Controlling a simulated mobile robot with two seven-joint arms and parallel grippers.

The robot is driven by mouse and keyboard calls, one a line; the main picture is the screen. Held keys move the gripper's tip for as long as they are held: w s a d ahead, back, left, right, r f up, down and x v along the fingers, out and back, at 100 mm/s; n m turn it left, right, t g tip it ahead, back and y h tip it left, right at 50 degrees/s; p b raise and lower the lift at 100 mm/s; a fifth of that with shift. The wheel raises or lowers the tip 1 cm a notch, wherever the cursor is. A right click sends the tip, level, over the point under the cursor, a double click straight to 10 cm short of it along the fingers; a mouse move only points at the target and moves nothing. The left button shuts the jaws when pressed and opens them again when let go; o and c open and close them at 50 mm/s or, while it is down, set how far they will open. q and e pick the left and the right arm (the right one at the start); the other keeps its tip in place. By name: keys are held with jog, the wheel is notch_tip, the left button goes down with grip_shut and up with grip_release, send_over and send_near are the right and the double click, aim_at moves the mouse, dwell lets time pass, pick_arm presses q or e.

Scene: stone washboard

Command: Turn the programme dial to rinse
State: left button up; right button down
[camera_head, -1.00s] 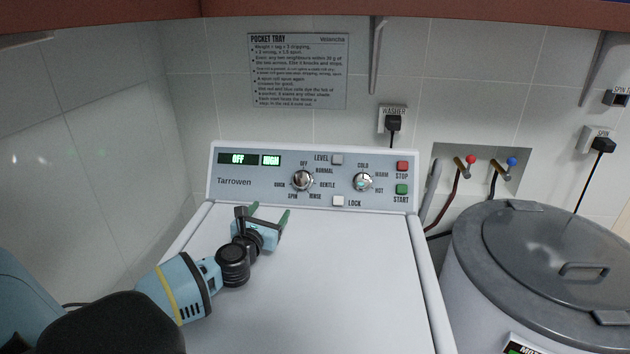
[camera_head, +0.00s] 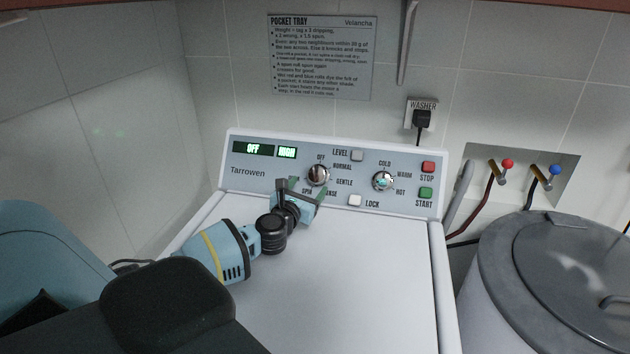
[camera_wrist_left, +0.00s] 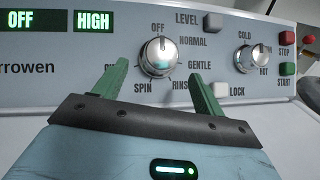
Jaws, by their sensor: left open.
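The programme dial (camera_head: 318,174) is a silver knob on the washer's control panel, with OFF, NORMAL, GENTLE, RINSE and SPIN printed around it. In the left wrist view the dial (camera_wrist_left: 160,57) sits just beyond and between the green fingertips, and its pale mark points up towards OFF. The display (camera_head: 253,149) reads OFF. My left gripper (camera_head: 308,190) is open and empty just below the dial; it also shows in the left wrist view (camera_wrist_left: 158,82). In the head view it hides part of the RINSE label and the labels at lower left. My right gripper is not in view.
A temperature knob (camera_head: 384,181) stands to the right of the dial. The LEVEL button (camera_head: 357,155), LOCK button (camera_head: 355,200), red STOP (camera_head: 428,167) and green START (camera_head: 425,194) are close by. The white washer top (camera_head: 350,270) is clear. A grey lidded tub (camera_head: 520,300) stands at right.

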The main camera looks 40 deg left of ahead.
aim_at(315, 179)
pick_arm(q)
jog(key=x, duration=0.3)
jog(key=shift+w+a+f+b, duration=0.1)
jog(key=shift+w+a+b, duration=0.05)
jog(key=shift+w+b, duration=0.2)
jog(key=shift+w+a, duration=0.15)
jog(key=shift+w, duration=0.4)
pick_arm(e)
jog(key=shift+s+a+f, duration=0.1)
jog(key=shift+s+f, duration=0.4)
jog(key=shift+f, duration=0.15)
